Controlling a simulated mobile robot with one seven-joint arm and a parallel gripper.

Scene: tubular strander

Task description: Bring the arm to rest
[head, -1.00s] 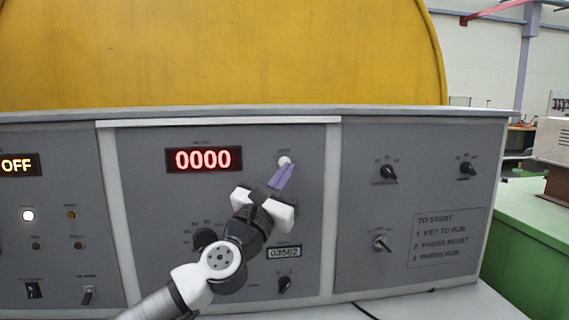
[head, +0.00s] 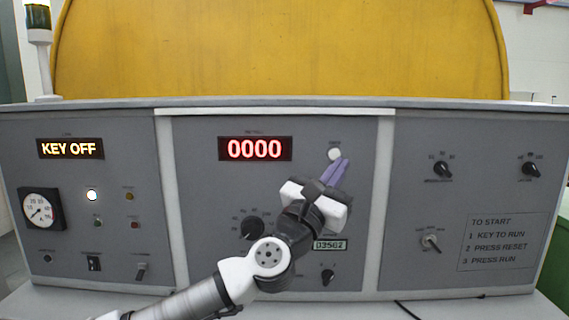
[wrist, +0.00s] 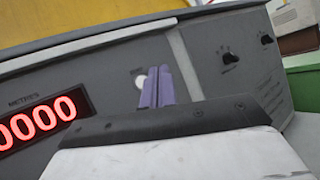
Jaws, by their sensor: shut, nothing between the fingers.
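My gripper (head: 339,169) is in front of the middle panel of the grey control console (head: 200,195). Its purple fingers are together and hold nothing. The fingertips are just below a round white button (head: 335,154) in the head view; whether they touch it I cannot tell. In the wrist view the fingers (wrist: 157,87) stand beside the white button (wrist: 140,82). My arm reaches up from the bottom of the head view and hides part of the middle panel.
A red display (head: 254,149) reads 0000, and an amber display (head: 70,149) reads KEY OFF. A key switch (head: 431,241) and two black knobs are on the right panel. A dial gauge (head: 40,210) is at the left. A yellow drum (head: 280,50) stands behind.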

